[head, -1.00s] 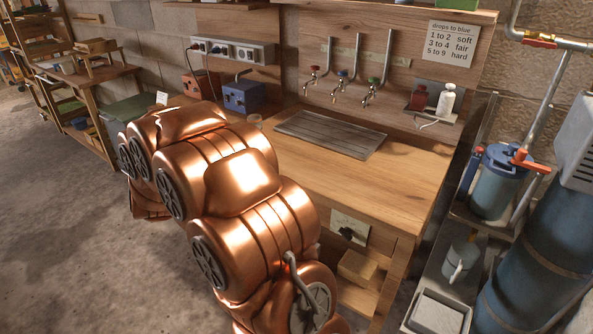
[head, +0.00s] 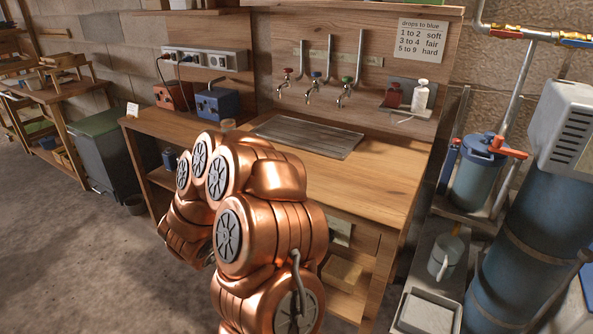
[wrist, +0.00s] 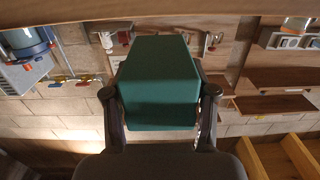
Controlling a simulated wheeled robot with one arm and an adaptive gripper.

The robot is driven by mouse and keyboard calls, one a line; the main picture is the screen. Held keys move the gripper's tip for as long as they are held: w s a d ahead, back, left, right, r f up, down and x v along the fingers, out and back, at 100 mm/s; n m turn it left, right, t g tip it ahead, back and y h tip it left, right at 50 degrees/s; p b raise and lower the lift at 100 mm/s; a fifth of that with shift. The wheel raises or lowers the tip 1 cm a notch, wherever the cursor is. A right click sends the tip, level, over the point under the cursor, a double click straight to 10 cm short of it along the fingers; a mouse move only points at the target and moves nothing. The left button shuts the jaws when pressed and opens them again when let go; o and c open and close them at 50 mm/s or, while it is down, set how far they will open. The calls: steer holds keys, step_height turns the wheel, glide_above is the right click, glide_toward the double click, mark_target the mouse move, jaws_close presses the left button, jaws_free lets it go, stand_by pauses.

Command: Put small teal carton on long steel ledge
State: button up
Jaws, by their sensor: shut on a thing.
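The small teal carton (wrist: 158,82) fills the middle of the wrist view. My gripper (wrist: 160,95) is shut on it, with one dark finger on each side. The carton's far side is hidden. In the head view my copper arm bends down in front of the wooden bench, and neither gripper nor carton can be made out there. I cannot clearly pick out the long steel ledge. Steel shelving (head: 478,222) stands right of the bench, and a small grey ledge with two bottles (head: 421,95) is on the bench's backboard.
The wooden bench (head: 360,185) carries a ribbed steel drainer (head: 308,136) below three taps, and a blue box (head: 217,103). A blue canister (head: 477,172) and a white tray (head: 427,315) occupy the right shelving. A dark bin (head: 108,160) stands left. The floor at left is open.

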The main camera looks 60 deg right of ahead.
steer(key=d, duration=0.6)
steer(key=d+p, duration=0.1)
steer(key=d, duration=0.5)
steer(key=d+p, duration=0.1)
steer(key=d, duration=0.5)
steer(key=shift+w, duration=0.25)
steer(key=shift+w+f, duration=0.1)
steer(key=shift+f, duration=0.2)
steer(key=shift+a+f, duration=0.1)
steer(key=shift+f, duration=0.1)
steer(key=o, duration=1.4)
steer(key=shift+a, duration=0.1)
steer(key=a, duration=0.8)
steer(key=a+r+b, duration=0.1)
steer(key=a, duration=0.2)
steer(key=shift+s+a, duration=0.25)
steer(key=shift+a, duration=0.15)
